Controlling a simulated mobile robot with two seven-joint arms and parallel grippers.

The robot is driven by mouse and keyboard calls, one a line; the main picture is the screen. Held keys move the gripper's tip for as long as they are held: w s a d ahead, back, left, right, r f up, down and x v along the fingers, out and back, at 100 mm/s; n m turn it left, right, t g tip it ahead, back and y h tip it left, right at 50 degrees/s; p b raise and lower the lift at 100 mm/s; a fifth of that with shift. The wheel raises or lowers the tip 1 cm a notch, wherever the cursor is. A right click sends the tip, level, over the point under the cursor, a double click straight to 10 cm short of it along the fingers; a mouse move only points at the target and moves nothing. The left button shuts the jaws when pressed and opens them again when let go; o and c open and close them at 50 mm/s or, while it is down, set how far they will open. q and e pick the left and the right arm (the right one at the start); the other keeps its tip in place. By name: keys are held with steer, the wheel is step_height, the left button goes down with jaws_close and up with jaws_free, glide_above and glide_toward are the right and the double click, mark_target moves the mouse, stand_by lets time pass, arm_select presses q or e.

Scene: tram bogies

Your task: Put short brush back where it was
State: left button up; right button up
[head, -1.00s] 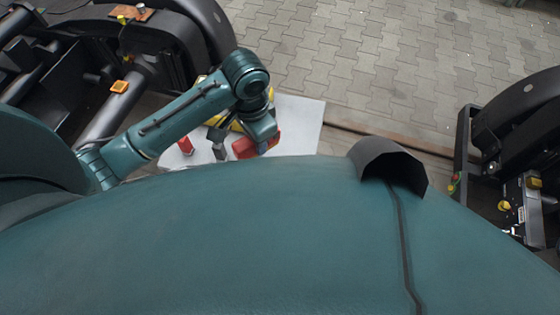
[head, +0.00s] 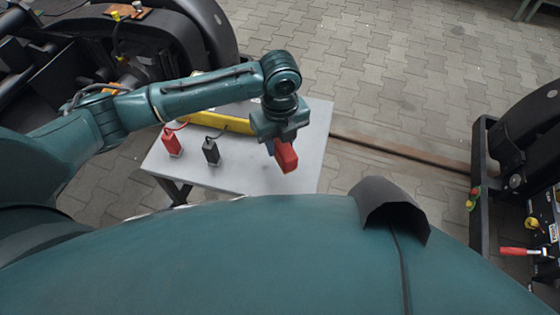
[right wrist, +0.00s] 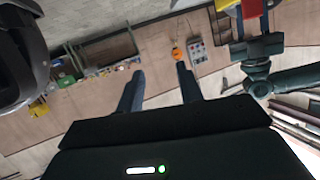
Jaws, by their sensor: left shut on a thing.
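My left gripper (head: 275,148) is shut on a red block-like thing (head: 287,157), held over the right part of the light grey table (head: 237,178). Its jaws partly hide the thing, and I cannot tell whether it is the short brush. In the right wrist view a red thing (right wrist: 252,8) shows at the top, at the end of my left arm. My right gripper (right wrist: 160,88) is open and empty, its two fingers well apart; it is out of the head view.
On the table stand a red clamp-like item (head: 172,143), a dark grey one (head: 211,151) and a long yellow item (head: 222,121), partly behind my left arm. Black bogie frames stand left (head: 165,40) and right (head: 510,150). The paved floor (head: 390,70) between them is open.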

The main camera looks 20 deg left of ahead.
arm_select(q)
step_height(320, 180, down, 6)
steer(key=shift+b, duration=0.65)
steer(key=shift+f, duration=0.15)
arm_select(e)
steer(key=shift+d, duration=0.15)
arm_select(q)
steer(key=shift+f, duration=0.15)
steer(key=o, duration=0.9)
